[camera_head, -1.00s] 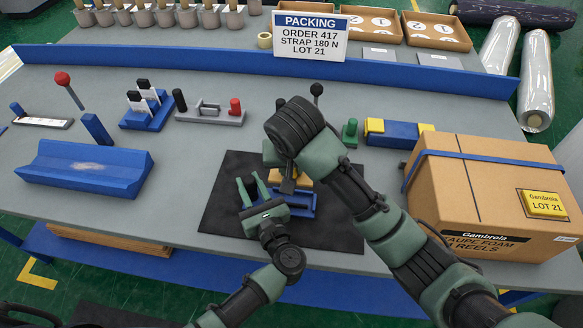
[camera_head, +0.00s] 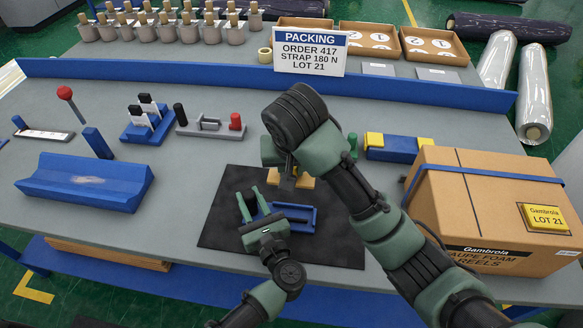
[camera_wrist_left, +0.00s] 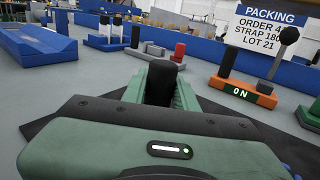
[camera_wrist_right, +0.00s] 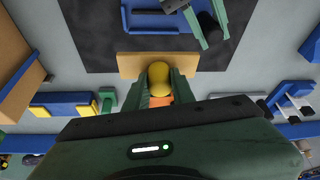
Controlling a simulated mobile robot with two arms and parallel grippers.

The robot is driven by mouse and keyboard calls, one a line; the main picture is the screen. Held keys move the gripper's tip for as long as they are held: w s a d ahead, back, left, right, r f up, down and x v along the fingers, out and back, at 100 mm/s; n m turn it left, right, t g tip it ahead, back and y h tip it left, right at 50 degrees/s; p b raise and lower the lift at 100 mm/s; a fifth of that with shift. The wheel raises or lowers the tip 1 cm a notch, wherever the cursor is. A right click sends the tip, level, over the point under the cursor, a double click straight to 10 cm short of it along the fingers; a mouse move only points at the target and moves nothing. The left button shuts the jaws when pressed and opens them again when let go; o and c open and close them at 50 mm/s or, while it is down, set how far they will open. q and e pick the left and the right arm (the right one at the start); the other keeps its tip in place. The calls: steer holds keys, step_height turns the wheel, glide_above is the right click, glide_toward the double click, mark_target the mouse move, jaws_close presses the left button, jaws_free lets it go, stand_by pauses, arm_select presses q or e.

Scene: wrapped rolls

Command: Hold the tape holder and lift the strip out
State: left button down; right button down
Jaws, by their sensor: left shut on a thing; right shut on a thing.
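A blue tape holder (camera_head: 302,223) lies on the black mat and shows partly in the right wrist view (camera_wrist_right: 133,22). My left gripper (camera_head: 252,205) is at its left end, its fingers shut on a black post (camera_wrist_left: 163,82), which also shows in the right wrist view (camera_wrist_right: 209,22). I cannot tell whether the post joins the holder. My right gripper (camera_wrist_right: 158,88) is shut on a yellow knob (camera_wrist_right: 158,74) at a tan block (camera_wrist_right: 128,64) just behind the holder. In the head view my right wrist covers much of it. I cannot make out a strip.
A cardboard box (camera_head: 500,205) stands close on the right of my right arm. A blue trough (camera_head: 85,183) is at the left. An orange-based stand reading 0 N (camera_wrist_left: 242,92) and a blue-yellow block (camera_head: 395,150) lie behind the mat. A packing sign (camera_head: 310,48) stands at the back barrier.

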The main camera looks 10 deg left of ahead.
arm_select(q)
steer(key=c, duration=1)
jaws_free()
steer(key=shift+s, duration=0.1)
steer(key=v, duration=1.1)
steer(key=shift+s+d, duration=0.2)
steer(key=shift+s, duration=0.15)
steer(key=shift+f, duration=0.1)
